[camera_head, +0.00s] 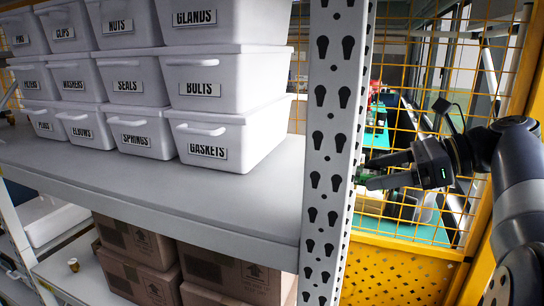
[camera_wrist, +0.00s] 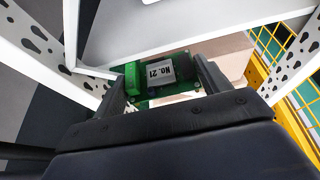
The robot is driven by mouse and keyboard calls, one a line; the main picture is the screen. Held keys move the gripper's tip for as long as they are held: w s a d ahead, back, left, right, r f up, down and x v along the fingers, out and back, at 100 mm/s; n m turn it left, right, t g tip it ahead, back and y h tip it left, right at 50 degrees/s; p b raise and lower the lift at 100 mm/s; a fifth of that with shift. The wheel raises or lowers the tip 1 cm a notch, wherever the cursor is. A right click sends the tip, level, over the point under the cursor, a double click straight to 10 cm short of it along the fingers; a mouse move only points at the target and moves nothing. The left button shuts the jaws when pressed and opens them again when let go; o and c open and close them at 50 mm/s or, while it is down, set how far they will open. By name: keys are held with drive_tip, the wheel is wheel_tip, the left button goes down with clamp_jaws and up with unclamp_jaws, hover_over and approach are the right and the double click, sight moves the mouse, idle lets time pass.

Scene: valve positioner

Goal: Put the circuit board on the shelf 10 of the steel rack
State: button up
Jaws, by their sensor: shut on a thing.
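My gripper (camera_head: 376,171) is to the right of the steel rack's perforated upright (camera_head: 333,140), with its fingers pointing left. In the wrist view, my gripper (camera_wrist: 163,80) is shut on the green circuit board (camera_wrist: 132,76), which carries a white label reading "No. 21" and darker parts. In the head view, the board is mostly hidden behind the upright and the fingers. The steel rack has a grey upper shelf (camera_head: 215,185) and a lower shelf (camera_head: 75,278). I see no shelf number, so I cannot tell which is shelf 10.
White labelled bins, including GASKETS (camera_head: 235,135), stand stacked on the upper shelf. Cardboard boxes (camera_head: 135,265) and a small yellow item (camera_head: 73,265) are on the lower one. The upper shelf's front strip is bare. A yellow mesh fence (camera_head: 405,235) stands behind my arm.

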drive_tip(key=p, duration=0.2)
approach(295, 180)
drive_tip(key=a, duration=0.1)
drive_tip(key=w+a, duration=0.1)
drive_tip(key=a, duration=0.1)
drive_tip(key=w+a, duration=0.1)
drive_tip(key=a, duration=0.1)
drive_tip(key=shift+w+a+r, duration=0.15)
drive_tip(key=shift+a+r, duration=0.1)
drive_tip(key=shift+r, duration=0.15)
drive_tip(key=a, duration=0.1)
drive_tip(key=w+a+p, duration=0.1)
drive_tip(key=a, duration=0.1)
drive_tip(key=shift+w+a, duration=0.15)
drive_tip(key=shift+a, duration=0.05)
drive_tip(key=shift+d+f, duration=0.1)
drive_tip(key=shift+f, duration=0.55)
drive_tip(key=shift+d+f, duration=0.1)
drive_tip(key=shift+f, duration=0.05)
drive_tip(key=shift+f, duration=0.15)
drive_tip(key=o, duration=1)
